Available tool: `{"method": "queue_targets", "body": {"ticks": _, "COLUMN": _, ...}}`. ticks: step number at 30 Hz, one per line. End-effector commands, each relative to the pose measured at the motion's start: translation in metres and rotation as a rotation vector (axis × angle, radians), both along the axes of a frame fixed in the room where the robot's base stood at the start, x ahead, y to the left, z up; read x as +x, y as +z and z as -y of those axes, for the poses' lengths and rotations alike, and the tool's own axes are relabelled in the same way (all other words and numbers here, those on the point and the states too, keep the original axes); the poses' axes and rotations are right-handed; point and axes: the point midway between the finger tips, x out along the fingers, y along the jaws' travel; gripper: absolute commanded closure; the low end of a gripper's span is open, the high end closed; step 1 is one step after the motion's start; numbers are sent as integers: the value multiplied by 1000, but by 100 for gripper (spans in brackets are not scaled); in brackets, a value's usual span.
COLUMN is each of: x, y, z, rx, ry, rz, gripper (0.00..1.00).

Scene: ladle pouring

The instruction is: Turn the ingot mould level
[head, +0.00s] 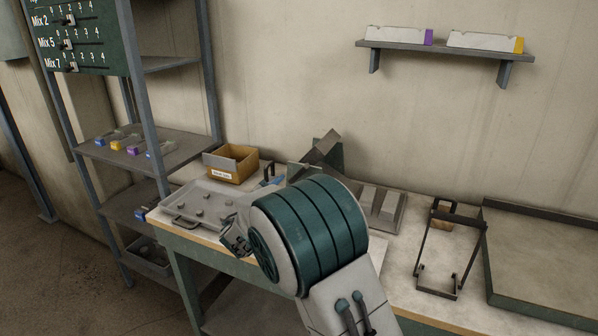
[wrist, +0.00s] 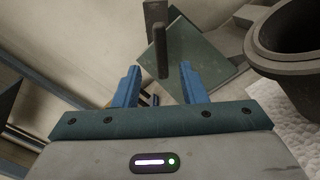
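A tilted dark grey piece (head: 323,146), which looks like the ingot mould, slopes up to the right against a green plate behind my arm. Its lower part is hidden. In the wrist view a dark upright bar (wrist: 157,38) stands in front of a tilted green plate (wrist: 205,62); I cannot tell whether the bar is a handle of the mould. My gripper (wrist: 160,72) is open, its two blue fingers apart. The bar lies beyond the gap between them, and nothing appears held. In the head view my arm hides most of the gripper.
A dark round pot (wrist: 292,50) stands close at the right in the wrist view. A grey tray (head: 190,205), a cardboard box (head: 231,165), a ridged grey block (head: 382,207) and a dark metal frame (head: 448,245) are on the bench. A wall shelf (head: 445,48) is above.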

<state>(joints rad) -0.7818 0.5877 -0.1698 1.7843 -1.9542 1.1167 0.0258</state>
Motion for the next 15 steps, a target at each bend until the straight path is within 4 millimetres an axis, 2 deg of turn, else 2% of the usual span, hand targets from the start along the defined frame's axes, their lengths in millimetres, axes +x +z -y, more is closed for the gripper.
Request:
{"method": "queue_targets", "body": {"ticks": 1, "x": 12, "y": 1, "z": 7, "rx": -1, "ry": -7, "rz": 0, "gripper": 62}}
{"method": "queue_targets", "body": {"ticks": 6, "x": 45, "y": 1, "z": 17, "rx": 0, "ry": -3, "rz": 0, "gripper": 62}}
{"method": "queue_targets", "body": {"ticks": 12, "x": 73, "y": 1, "z": 25, "rx": 0, "ry": 1, "rz": 0, "gripper": 62}}
{"method": "queue_targets", "body": {"ticks": 15, "x": 81, "y": 0, "z": 28, "rx": -1, "ry": 2, "rz": -1, "gripper": 62}}
